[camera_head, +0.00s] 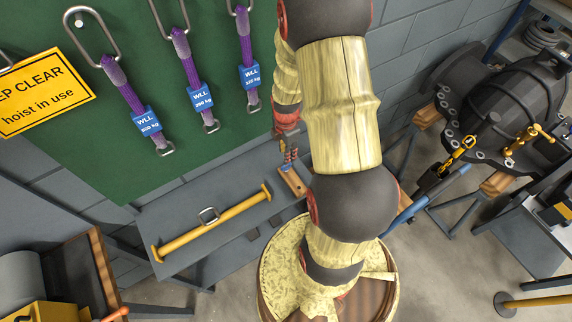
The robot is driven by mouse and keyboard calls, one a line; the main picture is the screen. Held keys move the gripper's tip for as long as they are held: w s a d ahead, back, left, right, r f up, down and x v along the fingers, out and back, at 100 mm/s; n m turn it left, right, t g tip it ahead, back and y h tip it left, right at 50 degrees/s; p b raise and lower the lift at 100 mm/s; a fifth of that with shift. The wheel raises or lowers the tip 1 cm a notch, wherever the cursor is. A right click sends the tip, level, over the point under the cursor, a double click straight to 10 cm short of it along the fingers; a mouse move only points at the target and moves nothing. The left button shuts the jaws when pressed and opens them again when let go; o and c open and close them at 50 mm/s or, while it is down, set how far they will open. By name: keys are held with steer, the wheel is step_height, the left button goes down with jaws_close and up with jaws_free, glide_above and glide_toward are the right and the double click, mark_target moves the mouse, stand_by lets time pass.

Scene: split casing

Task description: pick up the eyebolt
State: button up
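My gripper (290,154) is small in the view and points down over a wooden block (294,182) at the right end of the grey bench. Its fingers end close above the block, or at it; I cannot tell if they touch anything. I cannot make out whether the fingers are open or shut. No eyebolt is clearly distinguishable; small dark and bluish detail shows at the block, partly hidden by the fingers and my arm.
Purple slings (124,88) hang on the green board (75,150) behind. A dark casing (505,95) with yellow hoist gear stands at right. Floor shows between.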

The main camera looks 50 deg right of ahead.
mark_target(286, 168)
steer(key=f, duration=0.3)
steer(key=shift+s+d, duration=0.1)
steer(key=shift+s, duration=0.15)
step_height(286, 168, down, 6)
steer(key=shift+w+r+b, duration=0.15)
steer(key=shift+b, duration=0.55)
steer(key=shift+c, duration=1.2)
steer(key=shift+r, duration=0.1)
jaws_close()
